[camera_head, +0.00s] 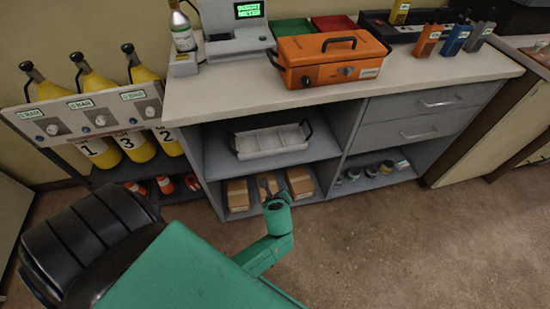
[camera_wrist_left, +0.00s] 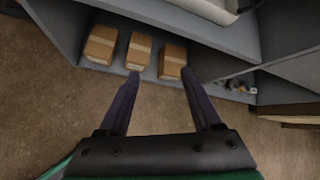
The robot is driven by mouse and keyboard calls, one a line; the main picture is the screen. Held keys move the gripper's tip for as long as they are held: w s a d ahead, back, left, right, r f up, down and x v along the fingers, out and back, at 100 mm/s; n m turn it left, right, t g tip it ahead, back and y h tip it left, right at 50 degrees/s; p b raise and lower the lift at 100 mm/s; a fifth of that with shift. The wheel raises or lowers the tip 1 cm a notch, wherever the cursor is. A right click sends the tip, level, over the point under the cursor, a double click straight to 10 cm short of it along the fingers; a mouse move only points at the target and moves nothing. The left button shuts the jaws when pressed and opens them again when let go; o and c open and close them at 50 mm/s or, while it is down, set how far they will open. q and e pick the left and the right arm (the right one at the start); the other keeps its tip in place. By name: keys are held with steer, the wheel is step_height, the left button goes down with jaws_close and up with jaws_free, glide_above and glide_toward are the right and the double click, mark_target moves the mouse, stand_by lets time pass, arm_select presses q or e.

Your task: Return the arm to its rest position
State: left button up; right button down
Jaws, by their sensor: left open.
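My left arm is green and comes in at the bottom of the head view. Its gripper (camera_head: 267,184) is in front of the lower shelf of the counter, over the boxes there. In the left wrist view the left gripper (camera_wrist_left: 160,73) has its two dark fingers spread wide apart with nothing between them. Beyond the fingertips lie several brown cardboard boxes (camera_wrist_left: 101,44) on the lower shelf. Whether the fingers reach over the shelf edge I cannot tell. My right gripper is not in view.
An orange case (camera_head: 328,60) stands on the counter (camera_head: 225,90). A white tray (camera_head: 270,141) sits on the middle shelf. The floor (camera_head: 390,245) at right is clear.

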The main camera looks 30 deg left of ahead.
arm_select(q)
steer(key=s+f+n+g+h+p, duration=0.2)
steer(key=s+f+n+g+h, duration=0.25)
steer(key=s+f+n, duration=1.1)
steer(key=s+a+f+n+g, duration=0.1)
steer(key=s+f+n, duration=0.1)
steer(key=s, duration=0.5)
steer(key=s+a+f+n+g, duration=0.1)
steer(key=s+f+n, duration=0.1)
steer(key=s+f, duration=0.3)
steer(key=s, duration=0.3)
steer(key=shift+s+a+f+n+h, duration=0.15)
steer(key=shift+s+a+n+h, duration=0.15)
steer(key=shift+n+h, duration=0.05)
